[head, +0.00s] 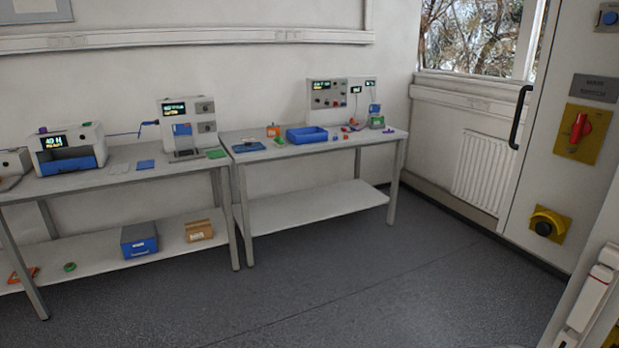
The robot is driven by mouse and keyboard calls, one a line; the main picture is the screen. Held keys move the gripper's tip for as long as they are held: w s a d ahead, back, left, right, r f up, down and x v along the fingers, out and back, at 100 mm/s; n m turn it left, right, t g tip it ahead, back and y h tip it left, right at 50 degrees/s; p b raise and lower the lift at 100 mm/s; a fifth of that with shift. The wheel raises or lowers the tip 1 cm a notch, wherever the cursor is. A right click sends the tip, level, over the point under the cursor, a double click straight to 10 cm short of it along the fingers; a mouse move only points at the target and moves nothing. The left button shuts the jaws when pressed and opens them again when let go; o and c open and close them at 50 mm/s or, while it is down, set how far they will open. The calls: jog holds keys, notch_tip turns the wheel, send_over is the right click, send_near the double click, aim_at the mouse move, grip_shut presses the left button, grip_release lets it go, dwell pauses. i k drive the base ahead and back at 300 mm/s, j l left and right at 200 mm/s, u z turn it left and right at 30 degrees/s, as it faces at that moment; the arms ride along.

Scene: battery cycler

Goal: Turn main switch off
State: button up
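The main switch (580,131) is a red rotary handle on a yellow plate, on the tall light grey cabinet (535,165) at the right. Its handle looks roughly upright, leaning slightly. A dark label plate (594,88) sits just above it; its lettering is too small to read surely. My gripper does not show in this view, so whether it is open or shut cannot be seen. Nothing touches the switch.
A yellow-ringed black knob (546,226) is lower on the cabinet, a blue button (609,17) higher. A black door handle (520,117) juts out at its left edge. Two benches (290,205) with instruments line the back wall. The dark floor (370,280) between is clear.

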aim_at(582, 126)
jog(key=i, duration=1.6)
jog(key=i+z, duration=0.1)
jog(key=i, duration=0.6)
jog(key=i+j+z, duration=0.1)
jog(key=i, duration=0.55)
jog(key=k+j+z, duration=0.1)
jog(key=k+z, duration=0.3)
jog(key=z, duration=3.1)
